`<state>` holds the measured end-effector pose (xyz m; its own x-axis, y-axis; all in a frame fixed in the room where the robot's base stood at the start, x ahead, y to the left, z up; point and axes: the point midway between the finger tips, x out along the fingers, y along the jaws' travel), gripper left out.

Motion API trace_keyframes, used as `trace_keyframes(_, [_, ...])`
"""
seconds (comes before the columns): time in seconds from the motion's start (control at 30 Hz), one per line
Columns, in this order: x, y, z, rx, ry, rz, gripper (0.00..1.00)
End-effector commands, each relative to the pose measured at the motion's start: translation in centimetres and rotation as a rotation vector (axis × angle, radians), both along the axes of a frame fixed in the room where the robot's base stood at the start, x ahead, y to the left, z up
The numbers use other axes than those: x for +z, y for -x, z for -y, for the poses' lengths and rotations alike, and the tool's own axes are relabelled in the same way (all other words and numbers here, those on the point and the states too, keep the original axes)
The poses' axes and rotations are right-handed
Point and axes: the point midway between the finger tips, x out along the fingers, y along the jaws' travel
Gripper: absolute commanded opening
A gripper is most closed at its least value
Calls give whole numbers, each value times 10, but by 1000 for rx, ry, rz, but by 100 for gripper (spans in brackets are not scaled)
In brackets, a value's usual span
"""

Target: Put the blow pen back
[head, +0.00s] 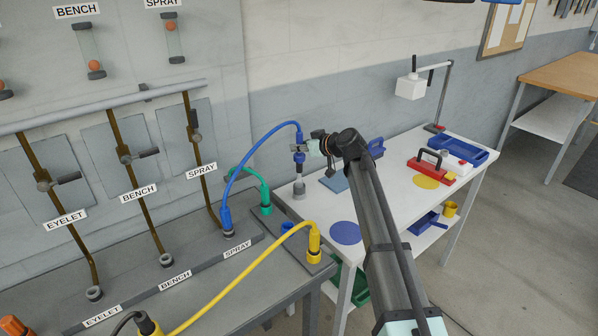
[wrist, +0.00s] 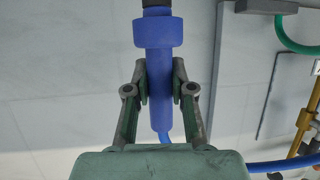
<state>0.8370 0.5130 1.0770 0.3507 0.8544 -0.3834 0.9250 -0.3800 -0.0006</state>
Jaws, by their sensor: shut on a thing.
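The blow pen appears to be the blue tool (head: 299,157) on a blue hose (head: 258,141). The hose arches to a blue plug (head: 226,220) at the outlet labelled SPRAY. My gripper (head: 303,148) is shut on the blue tool and holds it upright, hose end up, above the white table's left end. In the wrist view the blue body (wrist: 159,62) lies between the two fingers (wrist: 160,88), its wide collar and dark end beyond them. A small grey holder-like piece (head: 299,189) stands below the tool. I cannot tell whether the two touch.
The white table (head: 375,192) carries a blue pad (head: 334,182), a blue disc (head: 345,233), a red-based press (head: 430,167) and a blue tray (head: 460,150). A yellow hose (head: 245,275) and a green hose (head: 249,174) are at the left bench. Pipes line the wall.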

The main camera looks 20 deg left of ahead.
Motion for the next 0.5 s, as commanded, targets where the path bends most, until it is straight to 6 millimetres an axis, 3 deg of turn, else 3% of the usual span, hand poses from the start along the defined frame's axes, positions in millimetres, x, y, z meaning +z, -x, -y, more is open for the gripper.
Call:
trace_keyframes(0.2, [-44,1,0,0,0,-2,0])
trace_keyframes(0.5, [-65,0,0,0,0,1,0])
